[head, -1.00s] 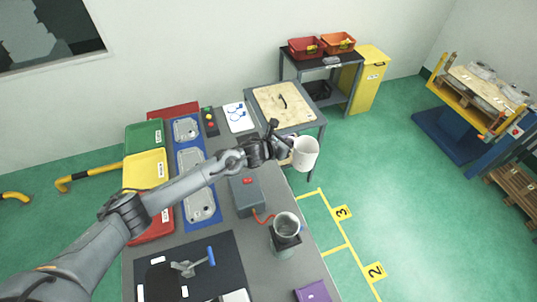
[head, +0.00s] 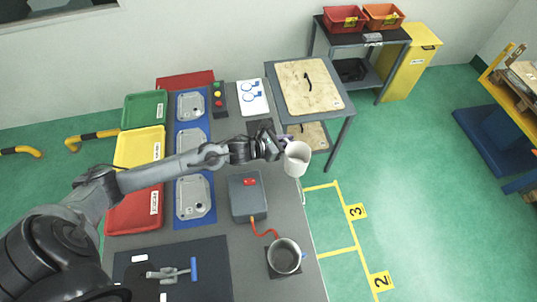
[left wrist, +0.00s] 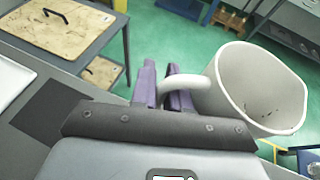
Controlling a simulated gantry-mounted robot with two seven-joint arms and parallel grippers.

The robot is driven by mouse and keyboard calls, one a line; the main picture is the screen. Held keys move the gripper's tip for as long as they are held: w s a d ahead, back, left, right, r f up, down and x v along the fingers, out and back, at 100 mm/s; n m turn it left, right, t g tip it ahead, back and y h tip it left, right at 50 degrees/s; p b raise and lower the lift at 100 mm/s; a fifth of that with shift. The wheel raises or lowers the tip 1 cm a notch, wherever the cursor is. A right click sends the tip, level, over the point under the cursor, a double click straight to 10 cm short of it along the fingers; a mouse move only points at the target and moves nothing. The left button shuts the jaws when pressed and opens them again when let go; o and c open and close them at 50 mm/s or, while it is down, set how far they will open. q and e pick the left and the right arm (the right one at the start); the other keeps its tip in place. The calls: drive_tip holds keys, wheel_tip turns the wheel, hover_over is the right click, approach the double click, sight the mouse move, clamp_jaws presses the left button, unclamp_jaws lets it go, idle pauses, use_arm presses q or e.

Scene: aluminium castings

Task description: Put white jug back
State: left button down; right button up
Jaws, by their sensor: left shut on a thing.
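The white jug (head: 296,158) is in the air by the right edge of the grey workbench. My left gripper (head: 279,150) is shut on its handle. In the left wrist view the jug (left wrist: 262,88) is right of my purple fingers (left wrist: 165,92), its handle between them and its open mouth facing the camera. Some dark specks show inside it. A dark square mat (head: 260,127) lies on the bench just behind my left gripper; the mat also shows bare at left in the left wrist view (left wrist: 50,112). My right gripper is not in view.
A grey box (head: 248,197) with a red button and a metal pot (head: 284,256) stand nearer on the bench. A white sheet (head: 253,97) and a button panel (head: 218,98) lie behind. A wood-topped table (head: 308,85) stands beyond the bench's far right corner.

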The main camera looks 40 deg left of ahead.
use_arm(q)
drive_tip(key=a+f, duration=0.2)
drive_tip(key=a, duration=0.1)
drive_tip(key=a+f, duration=0.3)
drive_tip(key=a, duration=0.1)
drive_tip(key=a+f+p, duration=0.1)
drive_tip(key=a+f, duration=0.1)
drive_tip(key=a, duration=0.2)
drive_tip(key=shift+a+f, duration=0.1)
drive_tip(key=shift+f, duration=0.15)
wheel_tip(320, 180, down, 3)
drive_tip(key=shift+f, duration=0.15)
drive_tip(key=shift+f, duration=0.1)
drive_tip(key=shift+f, duration=0.15)
drive_tip(key=c, duration=1.1)
unclamp_jaws()
